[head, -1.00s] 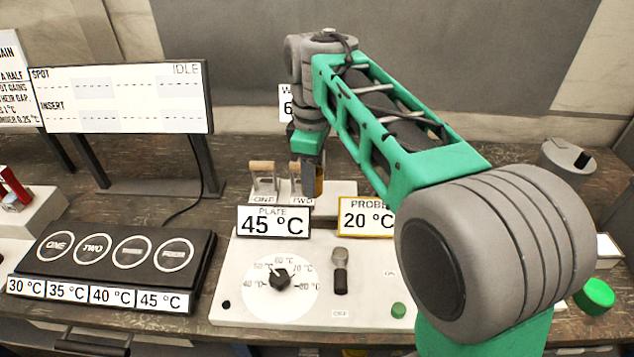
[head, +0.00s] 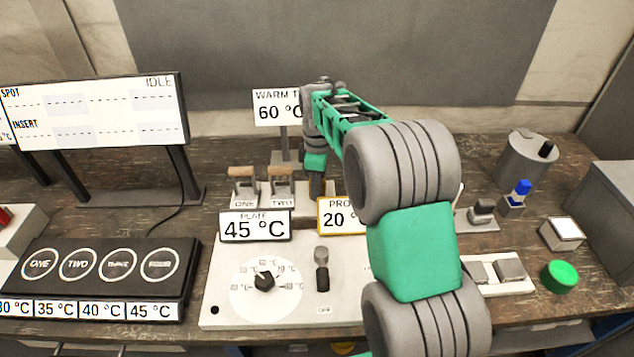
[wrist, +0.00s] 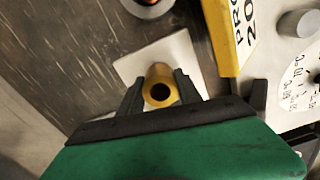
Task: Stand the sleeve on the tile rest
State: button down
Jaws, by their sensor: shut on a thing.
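My gripper (wrist: 159,86) is shut on the brass-coloured sleeve (wrist: 160,72). In the wrist view the sleeve's round open end faces the camera, with a finger on each side. A pale square tile (wrist: 183,50), which looks like the tile rest, lies beneath and around the sleeve in that view. Whether the sleeve's lower end touches the tile cannot be told. In the head view my gripper (head: 316,180) points down behind the PROBE sign (head: 341,215), which hides the tile and the sleeve's lower part.
The PLATE 45 °C sign (head: 254,226) and the blocks labelled ONE (head: 243,187) and TWO (head: 281,187) are left of the gripper. The WARM 60 °C sign (head: 277,107) stands behind. A round metal-topped object (wrist: 150,8) shows at the wrist view's top edge.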

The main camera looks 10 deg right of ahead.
jog(key=shift+f, duration=0.25)
jog(key=c, duration=0.8)
grip_release()
notch_tip(320, 180, up, 12)
jog(key=shift+f+b, duration=0.25)
jog(key=shift+b, duration=0.5)
jog(key=s+f+m+t, duration=0.1)
jog(key=s+m, duration=0.3)
jog(key=s, duration=0.4)
jog(key=s+f+m+t, duration=0.1)
jog(key=s+f+m, duration=0.2)
jog(key=s, duration=0.4)
jog(key=s+f+m+t, duration=0.1)
jog(key=s+f+m, duration=0.1)
jog(key=s+m, duration=0.4)
jog(key=shift+s+a+t, duration=0.15)
jog(key=shift+s+a, duration=0.05)
jog(key=shift+s, duration=0.45)
jog(key=shift+s+a+t, duration=0.15)
jog(key=shift+s, duration=0.5)
jog(key=shift+f, duration=0.2)
